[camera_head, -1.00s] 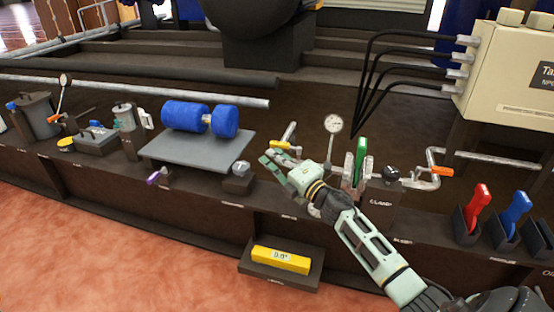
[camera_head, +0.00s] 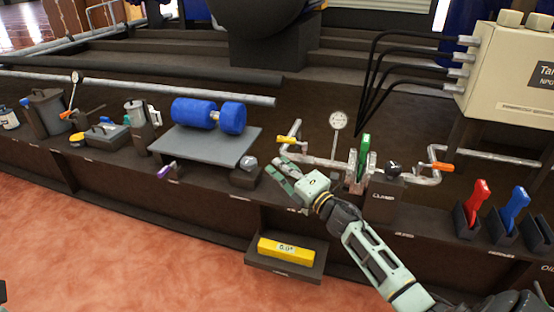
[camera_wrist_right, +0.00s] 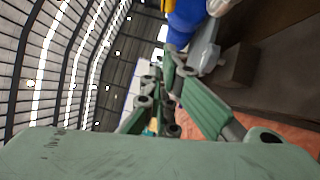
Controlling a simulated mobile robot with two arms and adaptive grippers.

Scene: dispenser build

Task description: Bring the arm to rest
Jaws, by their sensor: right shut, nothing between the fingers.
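My right arm reaches in from the lower right in the head view. Its pale green gripper (camera_head: 277,172) is shut and empty, in front of the bench ledge. It is just right of a small dark block with a grey knob (camera_head: 248,164) and below a pipe with a yellow handle (camera_head: 287,140). In the right wrist view the gripper's fingers (camera_wrist_right: 158,105) lie close together with nothing held between them. My left gripper is not in view.
A blue roller (camera_head: 193,111) lies on a grey plate (camera_head: 190,143). A gauge (camera_head: 338,120), a green lever (camera_head: 364,152), and red (camera_head: 477,198) and blue (camera_head: 514,205) handles stand to the right. A yellow bar (camera_head: 287,251) sits on a low shelf. The floor in front is clear.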

